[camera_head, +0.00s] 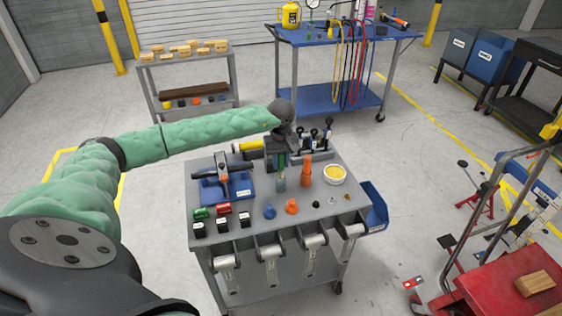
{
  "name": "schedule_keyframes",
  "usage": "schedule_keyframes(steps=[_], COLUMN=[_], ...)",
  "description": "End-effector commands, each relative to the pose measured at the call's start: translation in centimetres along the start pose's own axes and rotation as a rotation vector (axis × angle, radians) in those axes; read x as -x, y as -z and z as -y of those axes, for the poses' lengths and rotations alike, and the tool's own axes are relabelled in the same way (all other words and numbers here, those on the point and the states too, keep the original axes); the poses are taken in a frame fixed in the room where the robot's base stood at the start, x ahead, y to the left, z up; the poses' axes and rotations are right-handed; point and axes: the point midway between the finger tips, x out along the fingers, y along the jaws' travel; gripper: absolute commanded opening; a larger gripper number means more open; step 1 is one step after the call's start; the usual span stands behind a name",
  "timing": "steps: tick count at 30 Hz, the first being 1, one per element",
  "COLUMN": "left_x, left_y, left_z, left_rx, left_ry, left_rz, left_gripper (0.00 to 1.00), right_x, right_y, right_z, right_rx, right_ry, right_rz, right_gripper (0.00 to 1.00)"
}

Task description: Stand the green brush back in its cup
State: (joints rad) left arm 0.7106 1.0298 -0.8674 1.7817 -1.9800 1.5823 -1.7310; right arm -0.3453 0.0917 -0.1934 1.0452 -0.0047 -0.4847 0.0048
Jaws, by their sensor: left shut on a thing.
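My left arm reaches in from the left over the grey cart, and its dark left gripper (281,152) points down near the cart's back middle. The gripper hides the brush's top. My right gripper is not in view.
An orange upright object (306,170) stands close right of the cup, and a white bowl (344,180) with yellow contents is farther right. A blue holder (238,188) is at left. Blue and orange cones (291,207) stand in front. Black clamps (313,139) stand behind.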

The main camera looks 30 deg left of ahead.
Motion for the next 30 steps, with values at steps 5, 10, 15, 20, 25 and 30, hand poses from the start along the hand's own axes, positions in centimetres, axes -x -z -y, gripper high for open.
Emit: schedule_keyframes(steps=[5, 10, 15, 20, 25, 30], left_x=[-0.7, -1.3, -1.8, -2.3, -2.5, -2.5], left_y=[0.0, 0.0, 0.0, 0.0, 0.0, 0.0], left_z=[0.0, 0.0, 0.0, 0.0, 0.0, 0.0], left_rx=[0.0, 0.0, 0.0, 0.0, 0.0, 0.0], left_ry=[0.0, 0.0, 0.0, -0.001, -0.001, -0.001], left_rz=[0.0, 0.0, 0.0, 0.0, 0.0, 0.0], left_gripper=[0.0, 0.0, 0.0, 0.0, 0.0, 0.0], right_x=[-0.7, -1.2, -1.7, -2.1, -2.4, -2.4], right_y=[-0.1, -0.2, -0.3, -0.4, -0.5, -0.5], right_z=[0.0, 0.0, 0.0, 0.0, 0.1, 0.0], right_rx=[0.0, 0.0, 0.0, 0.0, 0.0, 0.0], right_ry=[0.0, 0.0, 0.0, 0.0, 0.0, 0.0], right_rz=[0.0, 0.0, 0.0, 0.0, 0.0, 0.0], right_gripper=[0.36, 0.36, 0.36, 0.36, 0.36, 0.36])
